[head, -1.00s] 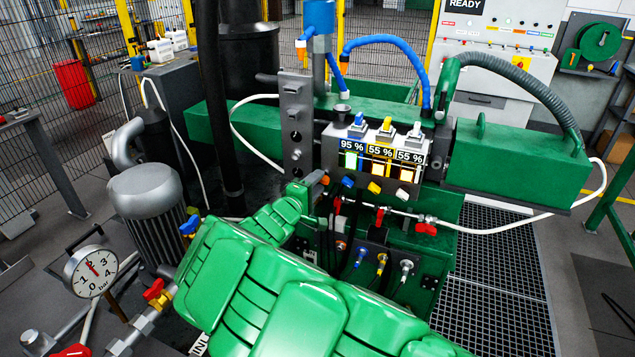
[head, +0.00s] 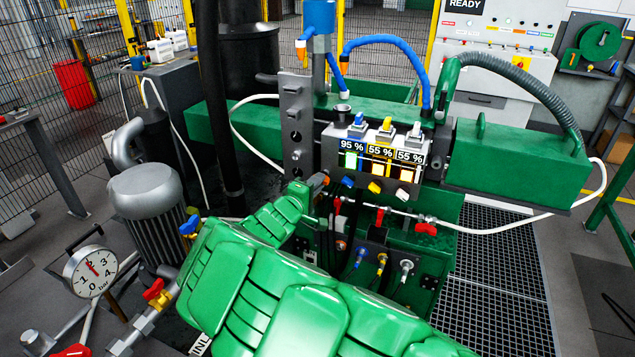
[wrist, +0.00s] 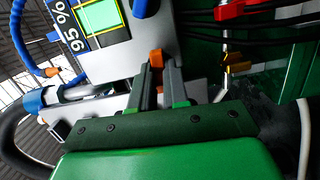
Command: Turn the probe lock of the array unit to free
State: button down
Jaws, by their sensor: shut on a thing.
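A grey array unit (head: 330,158) carries three displays reading 95 %, 55 % and 55 %. A small orange lever (head: 325,181) sits at its lower left corner. It looks like the probe lock, though no label on it is readable. In the wrist view the orange lever (wrist: 156,60) shows between the tips of my two grey fingers. My gripper (wrist: 158,78) is shut on it. In the head view my gripper (head: 316,183) reaches the unit from the lower left, and its fingers partly hide the lever.
Blue, yellow and white knobs (head: 375,187) stick out along the unit's lower front. Red valve handles (head: 426,229), white hose and dark cables hang below. A grey perforated post (head: 295,130) stands close left of the unit. A blue hose (wrist: 35,50) is near in the wrist view.

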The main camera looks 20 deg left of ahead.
jog(key=m, duration=0.3)
jog(key=shift+m+g, duration=0.3)
jog(key=shift+m, duration=0.1)
